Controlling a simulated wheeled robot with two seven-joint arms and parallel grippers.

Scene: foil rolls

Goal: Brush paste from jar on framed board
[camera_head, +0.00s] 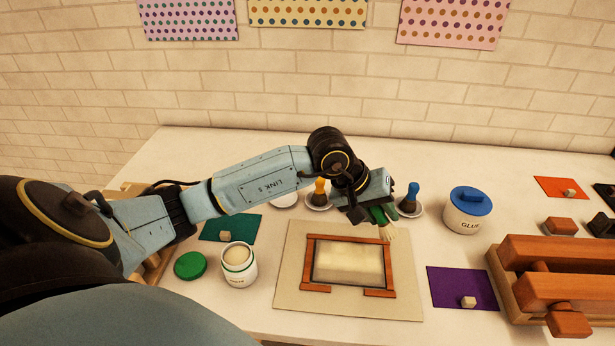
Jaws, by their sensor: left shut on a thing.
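The framed board (350,262) lies on a beige sheet (290,295) in the middle of the table. Its cream panel has a reddish wood border with a gap at the front side. The open paste jar (239,268), white with a green band and pale paste inside, stands to the left of the board. Its green lid (190,265) lies beside it. My left gripper (380,209) is shut on a green-handled brush. The brush's pale bristles (389,232) are at the board's back right corner; whether they touch it cannot be told. My right gripper is not in view.
A white glue jar (465,212) with a blue lid stands at the back right. Blue (410,200) and orange (319,194) knobbed tools rest on small dishes behind the board. A purple mat (458,289) and a wooden rack (530,290) are on the right.

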